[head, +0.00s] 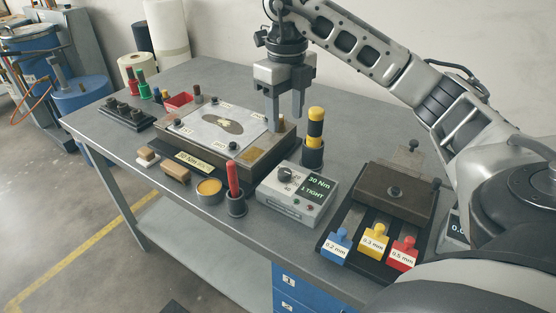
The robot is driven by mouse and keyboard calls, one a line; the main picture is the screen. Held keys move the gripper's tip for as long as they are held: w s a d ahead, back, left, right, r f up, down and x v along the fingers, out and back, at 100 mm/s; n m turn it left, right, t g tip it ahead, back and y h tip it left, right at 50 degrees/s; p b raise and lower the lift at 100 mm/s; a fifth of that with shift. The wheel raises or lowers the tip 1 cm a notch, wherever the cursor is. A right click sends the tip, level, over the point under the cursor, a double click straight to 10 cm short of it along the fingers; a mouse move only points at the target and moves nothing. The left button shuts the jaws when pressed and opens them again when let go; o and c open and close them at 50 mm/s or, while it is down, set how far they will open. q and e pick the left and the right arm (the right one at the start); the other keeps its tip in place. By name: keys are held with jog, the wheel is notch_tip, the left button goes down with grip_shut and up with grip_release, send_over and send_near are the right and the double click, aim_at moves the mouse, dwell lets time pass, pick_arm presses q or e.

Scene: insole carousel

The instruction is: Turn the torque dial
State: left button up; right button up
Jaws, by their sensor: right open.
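My left gripper is not in view.
A fixture with a metal plate (185,132) lies left of the box. A yellow-and-black tool stands in a cup (313,156) behind the dial; a red-handled one stands in a cup (237,207) to its left. Blue, yellow and red gauges (403,254) lie right.

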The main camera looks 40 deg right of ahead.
aim_at(285, 171)
notch_tip(285, 171, down, 14)
jog(key=shift+s+r, duration=0.1)
dwell(0.4)
jog(key=c, duration=1)
